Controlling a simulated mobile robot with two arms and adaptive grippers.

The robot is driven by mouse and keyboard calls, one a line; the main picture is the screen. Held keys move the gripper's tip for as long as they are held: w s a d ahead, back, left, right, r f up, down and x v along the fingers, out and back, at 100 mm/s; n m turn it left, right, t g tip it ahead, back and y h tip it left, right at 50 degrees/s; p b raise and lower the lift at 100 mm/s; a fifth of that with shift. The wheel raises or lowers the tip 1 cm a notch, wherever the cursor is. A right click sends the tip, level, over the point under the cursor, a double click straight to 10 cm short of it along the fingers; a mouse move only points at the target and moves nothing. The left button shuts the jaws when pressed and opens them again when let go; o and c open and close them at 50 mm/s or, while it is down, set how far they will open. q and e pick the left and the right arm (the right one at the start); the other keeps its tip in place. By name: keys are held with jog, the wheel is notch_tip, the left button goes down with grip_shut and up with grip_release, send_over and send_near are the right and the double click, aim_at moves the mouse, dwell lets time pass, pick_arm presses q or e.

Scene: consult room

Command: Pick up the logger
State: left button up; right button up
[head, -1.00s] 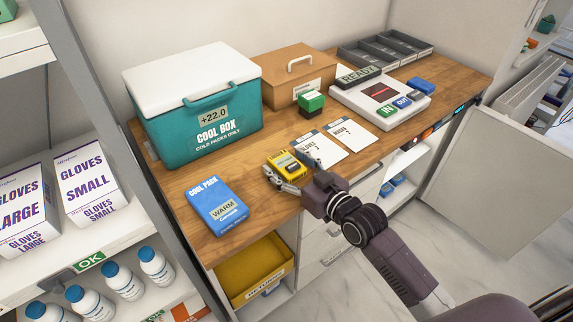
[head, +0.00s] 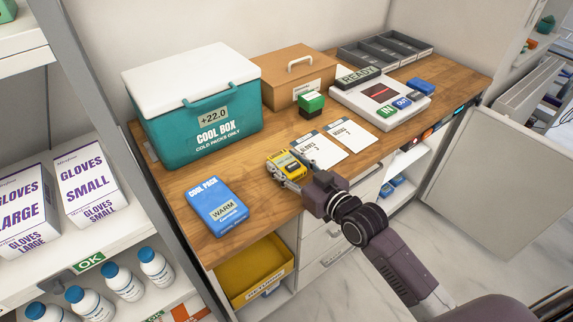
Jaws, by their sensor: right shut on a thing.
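The logger is a small yellow device (head: 284,163) with a dark display, at the front edge of the wooden counter in the head view. My right gripper (head: 289,170) reaches in from the lower right and is shut on the logger, with its fingers along the logger's sides. I cannot tell whether the logger is touching the counter or slightly above it. My left gripper is not in view.
A yellow bin (head: 255,272) sits below.

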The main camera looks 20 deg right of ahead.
notch_tip(320, 180, up, 20)
jog(key=f, duration=0.1)
jog(key=s+f+n+g+y, duration=0.2)
jog(key=s+f+n+y, duration=0.15)
jog(key=s+f, duration=0.45)
jog(key=s+d+f+n+g+y, duration=0.2)
jog(key=s+n+g+y, duration=0.1)
jog(key=s, duration=0.7)
jog(key=shift+s+g+y+p, duration=0.2)
jog(key=shift+g+y+p, duration=0.25)
jog(key=shift+g+y, duration=0.1)
jog(key=shift+w+t, duration=0.1)
jog(key=shift+t, duration=0.15)
notch_tip(320, 180, up, 11)
jog(key=m+t+h, duration=0.6)
jog(key=m+h, duration=0.1)
jog(key=h, duration=0.1)
send_over(286, 162)
jog(key=shift+f+n, duration=0.15)
jog(key=shift+n, duration=0.1)
